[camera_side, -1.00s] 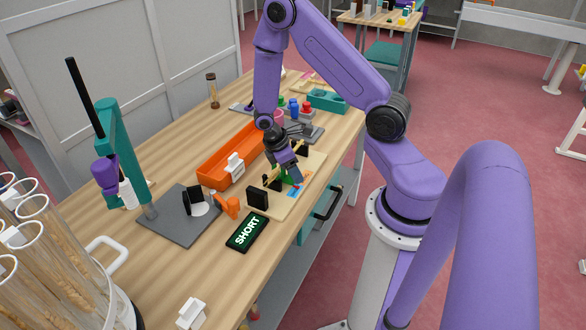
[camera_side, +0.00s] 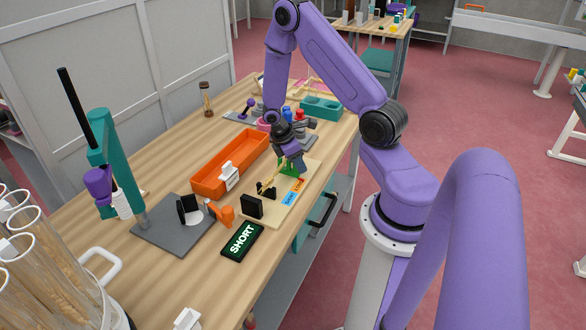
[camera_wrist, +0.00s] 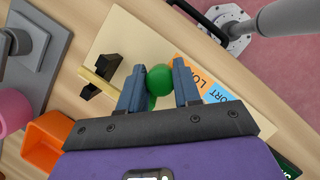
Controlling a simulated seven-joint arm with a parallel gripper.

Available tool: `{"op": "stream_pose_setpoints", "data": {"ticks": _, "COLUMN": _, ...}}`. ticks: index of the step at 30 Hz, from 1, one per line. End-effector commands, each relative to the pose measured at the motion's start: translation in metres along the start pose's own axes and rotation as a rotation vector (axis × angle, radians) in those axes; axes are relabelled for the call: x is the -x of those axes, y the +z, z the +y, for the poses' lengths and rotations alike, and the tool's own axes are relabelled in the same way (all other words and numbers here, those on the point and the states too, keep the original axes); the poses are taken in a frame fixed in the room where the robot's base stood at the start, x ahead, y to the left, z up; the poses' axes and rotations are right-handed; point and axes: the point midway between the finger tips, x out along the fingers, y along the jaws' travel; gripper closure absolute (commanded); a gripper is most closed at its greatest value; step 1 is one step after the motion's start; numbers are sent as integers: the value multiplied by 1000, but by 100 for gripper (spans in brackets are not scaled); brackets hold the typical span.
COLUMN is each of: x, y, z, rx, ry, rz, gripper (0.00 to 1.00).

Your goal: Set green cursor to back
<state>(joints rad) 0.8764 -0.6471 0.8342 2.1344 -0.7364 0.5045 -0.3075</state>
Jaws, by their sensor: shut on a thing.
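The green cursor (camera_wrist: 158,79) has a round green knob, seen between my fingers in the wrist view. In the side view the green cursor (camera_side: 289,168) is partly hidden by my gripper (camera_side: 299,167), at the far part of a beige board (camera_side: 303,205). My gripper (camera_wrist: 159,84) is shut on the knob. The board carries an orange label (camera_side: 298,185) and a blue label (camera_side: 290,198), both on the near side of the cursor. A black upright block (camera_side: 252,206) stands at the board's near end.
A black display (camera_side: 242,241) reading SHORT lies in front of the board. A long orange tray (camera_side: 208,183) runs along its left. A teal block (camera_side: 320,108) and coloured knobs stand beyond. A grey plate (camera_side: 168,232) is at the near left.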

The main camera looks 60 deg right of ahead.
Motion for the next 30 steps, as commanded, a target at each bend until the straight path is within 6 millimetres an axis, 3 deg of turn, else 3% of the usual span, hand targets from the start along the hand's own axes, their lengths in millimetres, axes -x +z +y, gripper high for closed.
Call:
{"op": "stream_pose_setpoints", "data": {"ticks": 8, "x": 0, "y": 1, "z": 1, "rx": -1, "ry": 1, "rz": -1, "gripper": 100}}
{"op": "stream_pose_setpoints", "data": {"ticks": 9, "x": 0, "y": 1, "z": 1, "rx": -1, "ry": 1, "rz": -1, "gripper": 61}}
{"op": "stream_pose_setpoints", "data": {"ticks": 11, "x": 0, "y": 1, "z": 1, "rx": -1, "ry": 1, "rz": -1, "gripper": 42}}
{"op": "stream_pose_setpoints", "data": {"ticks": 23, "x": 5, "y": 1, "z": 1, "rx": 0, "ry": 2, "rz": 0, "gripper": 42}}
{"op": "stream_pose_setpoints", "data": {"ticks": 30, "x": 36, "y": 0, "z": 2, "rx": -2, "ry": 5, "rz": 3, "gripper": 42}}
